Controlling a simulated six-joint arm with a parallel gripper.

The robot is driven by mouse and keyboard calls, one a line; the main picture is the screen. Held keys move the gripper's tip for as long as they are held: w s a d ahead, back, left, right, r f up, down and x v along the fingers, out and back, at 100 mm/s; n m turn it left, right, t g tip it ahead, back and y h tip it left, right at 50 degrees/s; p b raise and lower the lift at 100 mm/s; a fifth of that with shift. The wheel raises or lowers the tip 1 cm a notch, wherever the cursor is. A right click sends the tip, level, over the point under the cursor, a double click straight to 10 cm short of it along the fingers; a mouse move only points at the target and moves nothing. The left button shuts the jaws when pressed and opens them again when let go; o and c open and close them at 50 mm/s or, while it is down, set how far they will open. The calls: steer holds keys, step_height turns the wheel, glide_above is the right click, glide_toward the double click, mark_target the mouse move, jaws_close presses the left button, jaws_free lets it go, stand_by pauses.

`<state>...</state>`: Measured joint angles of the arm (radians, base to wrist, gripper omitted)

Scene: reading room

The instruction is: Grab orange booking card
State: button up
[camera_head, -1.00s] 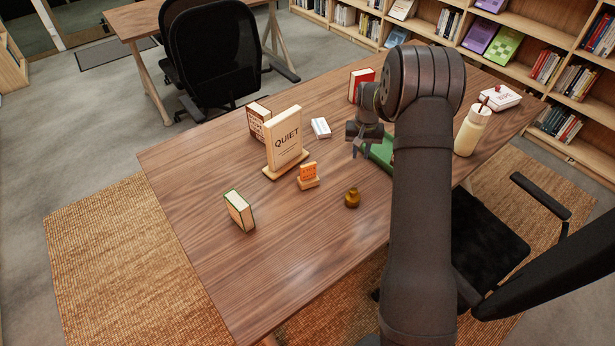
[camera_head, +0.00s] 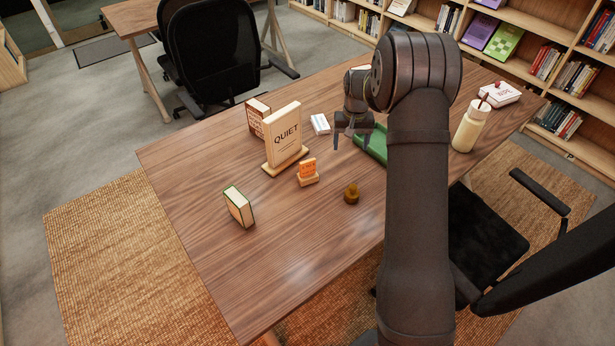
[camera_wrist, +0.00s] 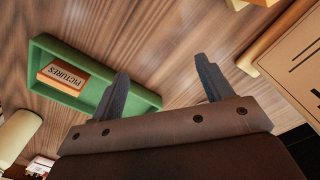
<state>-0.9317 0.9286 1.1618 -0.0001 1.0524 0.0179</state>
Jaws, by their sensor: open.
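The orange booking card (camera_head: 308,166) stands upright in a small wooden holder (camera_head: 309,180) on the table, in front of the QUIET sign (camera_head: 285,139). My gripper (camera_head: 352,147) is above the table, behind and to the right of the card, with clear space between them. In the wrist view my gripper's two fingers (camera_wrist: 163,84) are apart with nothing between them. I cannot make out the orange card in the wrist view.
A green tray (camera_head: 374,145) lies by my gripper; in the wrist view it holds a PICTURES block (camera_wrist: 62,79). The table's front left is clear.

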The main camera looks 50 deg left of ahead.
mark_target(307, 161)
steer(key=s+a+r+n, duration=0.3)
steer(key=s+r+n, duration=0.2)
steer(key=s+r, duration=0.8)
steer(key=f, duration=0.8)
steer(key=s+f, duration=0.1)
steer(key=f, duration=0.4)
steer(key=shift+f, duration=0.1)
steer(key=shift+w+a+f, duration=0.1)
steer(key=shift+a+f, duration=0.1)
steer(key=shift+f, duration=1.15)
steer(key=shift+a+f, duration=0.15)
steer(key=shift+f, duration=1.2)
steer(key=shift+r, duration=0.1)
steer(key=c, duration=1.1)
